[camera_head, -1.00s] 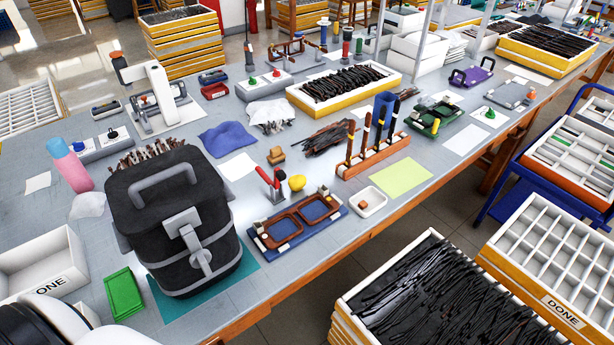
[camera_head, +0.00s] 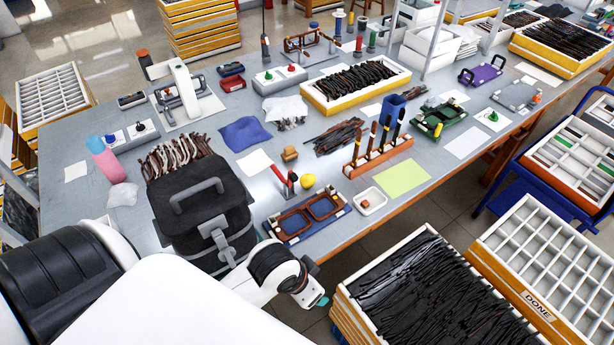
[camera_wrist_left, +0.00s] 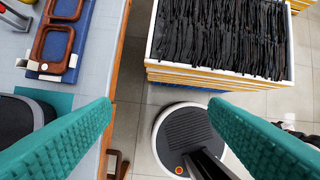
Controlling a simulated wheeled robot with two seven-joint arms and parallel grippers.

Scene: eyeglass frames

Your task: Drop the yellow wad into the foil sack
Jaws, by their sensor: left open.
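The yellow wad (camera_head: 308,181) looks like a small round lump on the grey bench, beside a red-handled clamp (camera_head: 287,180) and behind a blue fixture. I cannot clearly tell which thing is the foil sack; a pale silvery crumpled piece (camera_head: 285,109) lies toward the back of the bench, and another crumpled pale one (camera_head: 123,196) lies at the left. My left gripper (camera_head: 320,301) is past the bench's front edge, well in front of the wad. Its teal fingers (camera_wrist_left: 160,108) are wide apart and empty in the left wrist view. My right gripper is not seen.
A tall black bag (camera_head: 200,225) stands left of the wad. The blue fixture (camera_head: 287,236) holds brown eyeglass frames. A small white dish (camera_head: 371,203) and an upright-tool rack (camera_head: 378,155) stand to the right. A bin of black temples (camera_head: 430,300) stands below the front edge.

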